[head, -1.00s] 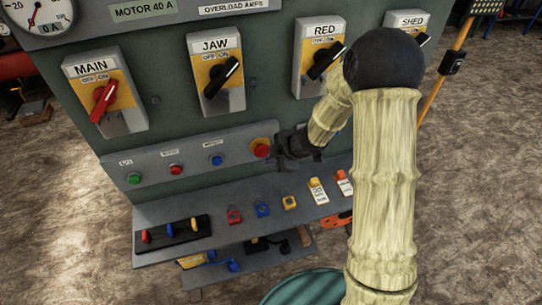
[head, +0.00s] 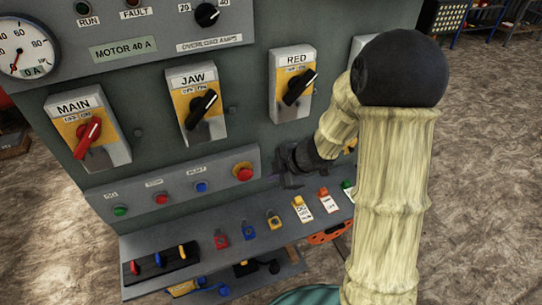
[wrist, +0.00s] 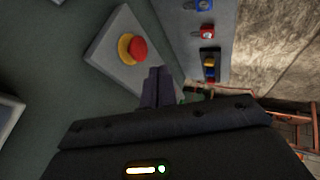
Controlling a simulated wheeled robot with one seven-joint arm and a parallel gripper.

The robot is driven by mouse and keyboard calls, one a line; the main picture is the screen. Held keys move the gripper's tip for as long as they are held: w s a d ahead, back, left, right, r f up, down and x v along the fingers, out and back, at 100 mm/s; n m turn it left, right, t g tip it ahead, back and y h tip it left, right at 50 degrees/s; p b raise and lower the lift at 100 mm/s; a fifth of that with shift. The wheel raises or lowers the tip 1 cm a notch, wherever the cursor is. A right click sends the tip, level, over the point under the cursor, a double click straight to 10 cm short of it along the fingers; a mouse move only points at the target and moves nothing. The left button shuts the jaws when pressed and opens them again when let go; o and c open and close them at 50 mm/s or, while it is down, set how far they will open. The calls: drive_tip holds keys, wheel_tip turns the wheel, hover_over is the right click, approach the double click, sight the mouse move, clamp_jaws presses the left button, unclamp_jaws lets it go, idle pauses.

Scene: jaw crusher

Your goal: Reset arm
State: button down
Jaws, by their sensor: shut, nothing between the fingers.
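My gripper (head: 282,172) is at the end of my bent arm, in front of the grey control cabinet and right of the red mushroom button (head: 243,172) on its yellow collar. In the wrist view my gripper's dark fingers (wrist: 158,85) are together and hold nothing. The red button (wrist: 138,48) lies just beyond and left of the fingertips there; I cannot tell the exact gap. My arm and its dark round joint cover part of the panel's right side.
Rotary switches MAIN (head: 90,139), JAW (head: 203,109) and RED (head: 299,87) are on the cabinet. A lower shelf (head: 180,241) carries padlocks and tags and juts out under the gripper. Open floor (head: 490,180) lies at the right.

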drive_tip(key=s+d+r+m+t+h, duration=0.25)
drive_tip(key=d+r+m+h, duration=0.2)
drive_tip(key=d+m, duration=0.45)
drive_tip(key=s+m+g+h, duration=0.1)
drive_tip(key=s+m+g, duration=0.3)
drive_tip(key=s+m, duration=0.7)
drive_tip(key=shift+s+r, duration=0.15)
drive_tip(key=shift+s, duration=0.6)
drive_tip(key=shift+a+h, duration=0.15)
drive_tip(key=shift+h, duration=0.1)
